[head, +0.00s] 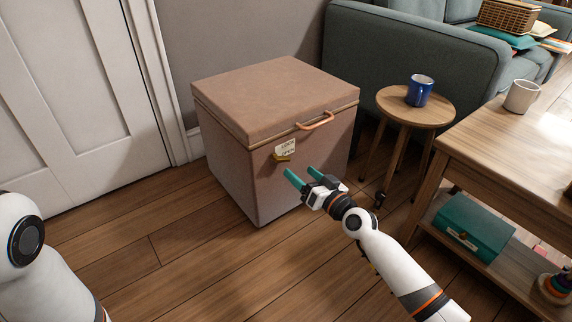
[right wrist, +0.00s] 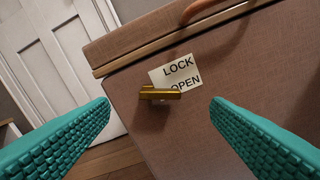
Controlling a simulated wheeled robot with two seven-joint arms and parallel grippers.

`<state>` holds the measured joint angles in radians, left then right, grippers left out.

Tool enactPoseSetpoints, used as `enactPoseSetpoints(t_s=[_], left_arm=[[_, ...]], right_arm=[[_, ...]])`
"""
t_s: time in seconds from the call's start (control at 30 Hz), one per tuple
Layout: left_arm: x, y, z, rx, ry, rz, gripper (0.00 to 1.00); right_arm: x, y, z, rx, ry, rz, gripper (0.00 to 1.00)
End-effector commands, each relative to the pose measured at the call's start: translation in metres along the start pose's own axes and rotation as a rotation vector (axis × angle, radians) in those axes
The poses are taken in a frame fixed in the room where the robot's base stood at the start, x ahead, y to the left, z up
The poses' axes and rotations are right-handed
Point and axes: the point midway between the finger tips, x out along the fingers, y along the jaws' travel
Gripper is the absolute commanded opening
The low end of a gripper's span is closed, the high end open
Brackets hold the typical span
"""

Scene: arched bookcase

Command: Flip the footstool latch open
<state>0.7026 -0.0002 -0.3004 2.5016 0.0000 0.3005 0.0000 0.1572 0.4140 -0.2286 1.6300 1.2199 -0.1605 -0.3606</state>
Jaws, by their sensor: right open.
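The footstool (head: 276,90) is a pinkish-brown box with a closed lid and a copper handle (head: 315,121) on its front edge. A small brass latch (head: 282,157) sits on its front below a white label reading LOCK above OPEN. In the right wrist view the latch (right wrist: 160,94) lies roughly horizontal, beside the label (right wrist: 177,74). My right gripper (head: 314,173) is open in front of the footstool, just below and right of the latch. Its teal fingers (right wrist: 160,130) are spread on either side of the latch in the wrist view, apart from it. My left gripper is out of view.
A round side table (head: 416,107) with a blue mug (head: 419,90) stands right of the footstool. A wooden table (head: 515,137) with a mug and a lower shelf is further right. A sofa stands behind and a white door at left. The floor in front is clear.

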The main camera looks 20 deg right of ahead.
Motion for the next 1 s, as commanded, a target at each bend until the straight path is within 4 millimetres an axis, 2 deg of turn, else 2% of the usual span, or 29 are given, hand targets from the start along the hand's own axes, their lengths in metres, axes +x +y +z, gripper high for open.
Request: enactPoseSetpoints(t_s=[0.03, 0.2, 0.4, 0.53, 0.8, 0.87, 1.0], left_arm=[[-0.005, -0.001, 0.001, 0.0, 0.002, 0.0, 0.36], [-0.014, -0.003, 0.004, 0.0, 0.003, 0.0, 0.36], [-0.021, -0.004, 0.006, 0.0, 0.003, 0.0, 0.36], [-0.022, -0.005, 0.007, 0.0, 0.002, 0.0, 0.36], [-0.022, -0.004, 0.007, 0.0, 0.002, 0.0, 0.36], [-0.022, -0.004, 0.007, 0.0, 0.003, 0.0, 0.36], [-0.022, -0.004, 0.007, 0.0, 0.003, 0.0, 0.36]], right_arm=[[0.012, 0.0, -0.001, 0.004, -0.004, 0.001, 0.72], [0.045, -0.001, -0.002, 0.002, -0.002, 0.0, 0.72], [0.07, -0.001, -0.002, 0.002, 0.0, 0.0, 0.72], [0.077, 0.0, -0.002, 0.001, 0.001, 0.0, 0.72], [0.078, 0.0, -0.001, 0.0, 0.002, 0.0, 0.72], [0.078, 0.0, -0.001, 0.0, 0.002, 0.0, 0.64], [0.078, 0.0, -0.001, 0.0, 0.002, 0.0, 0.41]])
